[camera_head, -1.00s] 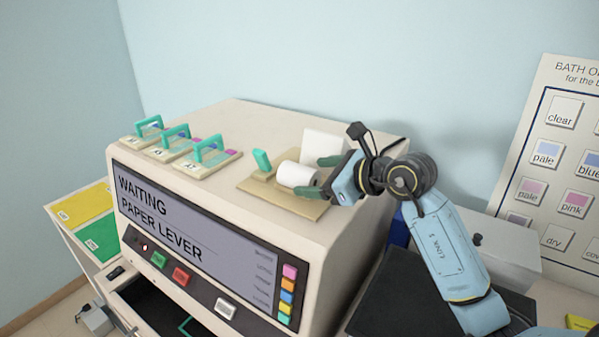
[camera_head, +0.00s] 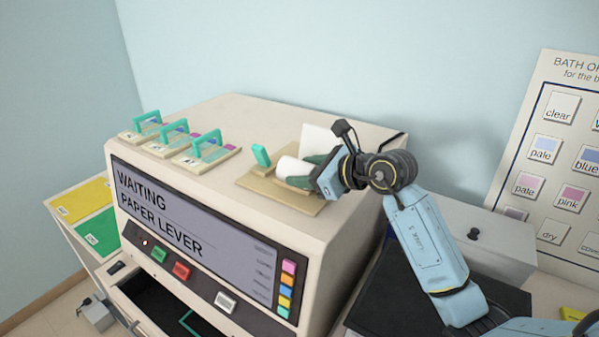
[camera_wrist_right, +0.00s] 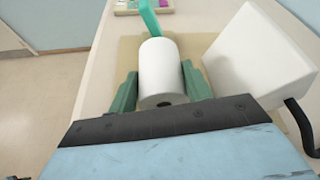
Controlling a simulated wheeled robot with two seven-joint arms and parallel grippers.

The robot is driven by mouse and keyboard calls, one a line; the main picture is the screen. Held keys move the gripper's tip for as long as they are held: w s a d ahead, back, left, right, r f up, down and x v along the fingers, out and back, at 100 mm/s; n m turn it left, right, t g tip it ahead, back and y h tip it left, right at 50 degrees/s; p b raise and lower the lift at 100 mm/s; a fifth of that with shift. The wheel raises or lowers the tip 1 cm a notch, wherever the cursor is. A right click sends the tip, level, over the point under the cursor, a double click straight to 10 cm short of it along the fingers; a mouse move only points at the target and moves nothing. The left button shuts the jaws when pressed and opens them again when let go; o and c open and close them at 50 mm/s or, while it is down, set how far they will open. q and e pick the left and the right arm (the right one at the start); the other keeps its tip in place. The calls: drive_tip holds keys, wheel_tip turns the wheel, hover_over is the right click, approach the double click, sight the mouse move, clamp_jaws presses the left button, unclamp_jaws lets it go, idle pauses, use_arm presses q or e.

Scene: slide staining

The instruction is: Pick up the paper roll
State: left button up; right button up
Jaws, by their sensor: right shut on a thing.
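The white paper roll (camera_head: 291,168) lies on its side on a tan board on top of the machine. It also shows in the right wrist view (camera_wrist_right: 161,72), with its dark core end facing me. My right gripper (camera_head: 308,173) is shut on the roll, with one green finger on each side of it. In the right wrist view the gripper (camera_wrist_right: 160,92) has its fingers against the roll's left and right sides. In the head view the roll's near end is partly hidden by the fingers. My left gripper is not in view.
A green lever (camera_head: 261,155) stands just beyond the roll. A white block (camera_head: 318,141) stands close beside it. Several slide holders with green handles (camera_head: 208,147) sit at the machine's far left. The machine's screen (camera_head: 190,205) reads "WAITING PAPER LEVER".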

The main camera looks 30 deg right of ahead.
sight(306, 165)
wheel_tip(306, 165, up, 8)
drive_tip(key=shift+r+b, duration=0.25)
drive_tip(key=shift+b, duration=0.3)
drive_tip(key=shift+r, duration=0.5)
drive_tip(key=shift+m+g+y, duration=0.3)
drive_tip(key=shift+m+y, duration=0.2)
drive_tip(key=shift+m, duration=0.4)
drive_tip(key=shift+w+d+f+b, duration=0.1)
drive_tip(key=shift+d+f+b, duration=0.1)
drive_tip(key=shift+f+b, duration=1.6)
drive_tip(key=shift+w+d+f+b, duration=0.15)
drive_tip(key=shift+f+b, duration=1)
drive_tip(key=shift+f, duration=1.15)
drive_tip(key=shift+f+b, duration=0.55)
drive_tip(key=shift+f, duration=0.05)
drive_tip(key=o, duration=1.2)
drive_tip(key=b+v, duration=0.2)
drive_tip(key=v, duration=1.1)
drive_tip(key=shift+s+r+b, duration=0.15)
drive_tip(key=shift+r+b, duration=0.05)
drive_tip(key=shift+b, duration=0.15)
